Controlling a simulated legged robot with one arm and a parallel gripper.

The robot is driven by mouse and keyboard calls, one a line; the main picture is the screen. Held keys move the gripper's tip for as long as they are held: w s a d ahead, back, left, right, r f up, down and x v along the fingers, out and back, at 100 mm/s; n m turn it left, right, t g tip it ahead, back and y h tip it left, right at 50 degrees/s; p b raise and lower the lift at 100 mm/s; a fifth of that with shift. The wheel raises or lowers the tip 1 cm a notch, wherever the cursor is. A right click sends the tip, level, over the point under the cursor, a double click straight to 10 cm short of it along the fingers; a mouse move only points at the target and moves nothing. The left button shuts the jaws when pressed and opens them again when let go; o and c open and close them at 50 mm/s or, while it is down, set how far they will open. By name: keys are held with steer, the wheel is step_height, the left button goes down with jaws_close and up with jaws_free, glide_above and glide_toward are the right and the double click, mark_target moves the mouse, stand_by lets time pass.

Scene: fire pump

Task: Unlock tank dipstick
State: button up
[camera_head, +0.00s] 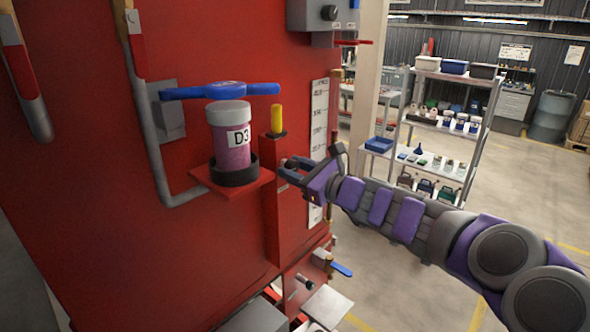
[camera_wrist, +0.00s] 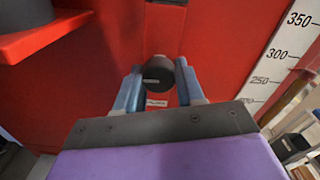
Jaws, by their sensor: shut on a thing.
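The dipstick's yellow handle (camera_head: 277,117) stands upright on top of a red rectangular post on the red tank (camera_head: 230,50). A dark round knob (camera_wrist: 158,80) sits on the front face of that post, with a small white label just below it. My gripper (camera_head: 287,171) reaches in from the right, below the yellow handle. In the wrist view its two blue-grey fingers (camera_wrist: 158,88) are shut on the knob, one on each side. In the head view the knob is mostly hidden by the fingers.
A jar marked D3 (camera_head: 231,145) stands in a black ring on a red shelf (camera_head: 240,186) left of the post. A blue valve handle (camera_head: 220,91) is above it. A white level scale (camera_head: 318,125) runs down the tank at right. Open floor lies right, before loaded shelves (camera_head: 440,125).

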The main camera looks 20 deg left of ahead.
steer(key=shift+f+n+b, duration=0.1)
steer(key=shift+n+b, duration=0.7)
steer(key=shift+n, duration=0.1)
steer(key=shift+c, duration=0.4)
steer(key=o, duration=1)
steer(key=shift+w, duration=0.1)
steer(key=shift+d, duration=0.1)
steer(key=v, duration=1.7)
steer(key=shift+d+f, duration=0.1)
steer(key=shift+f, duration=0.05)
